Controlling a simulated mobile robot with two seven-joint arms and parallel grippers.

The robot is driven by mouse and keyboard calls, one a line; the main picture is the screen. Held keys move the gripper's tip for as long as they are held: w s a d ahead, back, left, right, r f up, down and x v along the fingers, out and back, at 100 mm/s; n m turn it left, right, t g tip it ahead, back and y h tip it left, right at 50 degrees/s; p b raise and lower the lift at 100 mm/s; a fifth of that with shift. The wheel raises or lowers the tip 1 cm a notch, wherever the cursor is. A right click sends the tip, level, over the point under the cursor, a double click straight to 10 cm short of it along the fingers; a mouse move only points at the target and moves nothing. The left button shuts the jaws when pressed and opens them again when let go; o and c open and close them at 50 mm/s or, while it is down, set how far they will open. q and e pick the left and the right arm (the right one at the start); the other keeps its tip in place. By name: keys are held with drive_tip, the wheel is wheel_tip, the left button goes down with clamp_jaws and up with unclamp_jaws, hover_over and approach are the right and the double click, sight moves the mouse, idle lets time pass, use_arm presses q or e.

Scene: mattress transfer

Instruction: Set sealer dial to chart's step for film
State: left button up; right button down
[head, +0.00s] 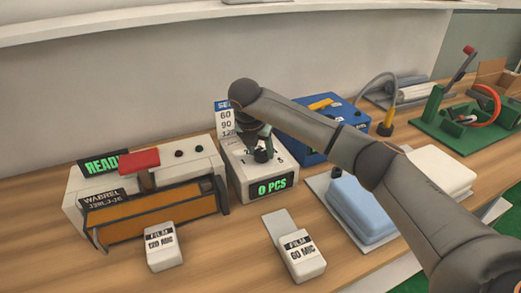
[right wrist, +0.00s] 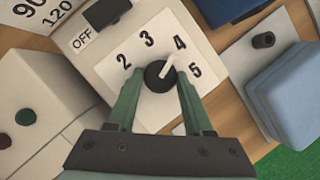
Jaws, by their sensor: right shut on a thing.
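The dial (right wrist: 159,76) is a round black knob with a white pointer aimed at the 4 on a face numbered 2 to 5 in the right wrist view. It sits on the white control box (head: 240,180), whose green display reads "0 PCS". My right gripper (right wrist: 158,88) has its green fingers on either side of the knob, shut on it. The chart (head: 225,118) stands behind the box; 60, 90 and 120 show, but my arm hides its right part. The sealer (head: 205,155) stands left, its display reading "READY" in part. My left gripper is out of view.
Two white film boxes, "120 MIC" (head: 164,250) and "60 MIC" (head: 303,258), lie in front. A blue machine (head: 305,140) stands behind right; a pale blue block (head: 357,212) lies right. An OFF switch (right wrist: 106,12) sits beside the dial face.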

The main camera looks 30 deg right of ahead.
drive_tip(key=shift+c, duration=1.5)
unclamp_jaws()
drive_tip(key=shift+r, duration=0.1)
drive_tip(key=v, duration=1.2)
drive_tip(key=shift+r, duration=0.2)
